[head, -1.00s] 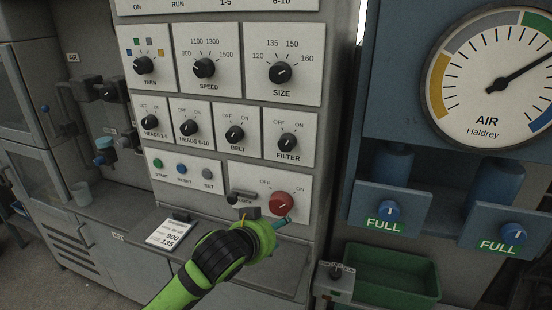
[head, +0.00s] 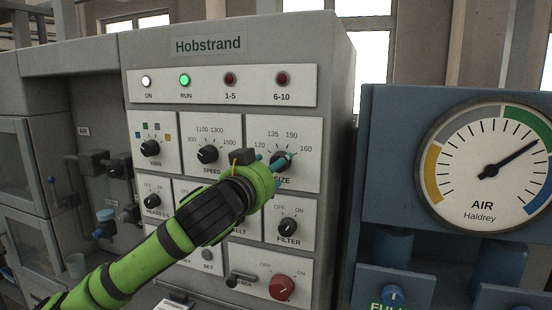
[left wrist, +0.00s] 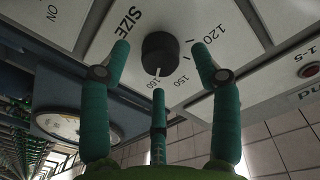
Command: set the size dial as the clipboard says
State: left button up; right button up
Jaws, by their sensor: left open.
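The size dial is a black knob on a white plate, partly behind my left gripper in the head view; in the left wrist view the size dial (left wrist: 160,50) shows clearly. My right gripper is out of view.
The speed dial (head: 207,154) and yarn dial (head: 150,148) are left of the size dial. The filter switch (head: 287,224) and red main switch (head: 282,287) are below. The on lamp and green run lamp (head: 184,80) are lit. A blue air gauge unit stands right.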

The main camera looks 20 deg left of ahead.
pick_arm(q)
jog(key=shift+w+d+p, duration=0.1)
jog(key=shift+w+p, duration=0.2)
jog(key=shift+w, duration=0.85)
jog(key=c, duration=1.1)
jog(key=shift+f, duration=0.1)
jog(key=shift+c, duration=0.2)
jog(key=n+b, duration=0.1)
jog(key=n, duration=0.7)
jog(key=n+b, duration=0.2)
jog(key=n, duration=0.5)
jog(key=shift+d+f+n+y, duration=0.2)
jog(key=shift+n+y, duration=0.1)
jog(key=shift+n, duration=0.4)
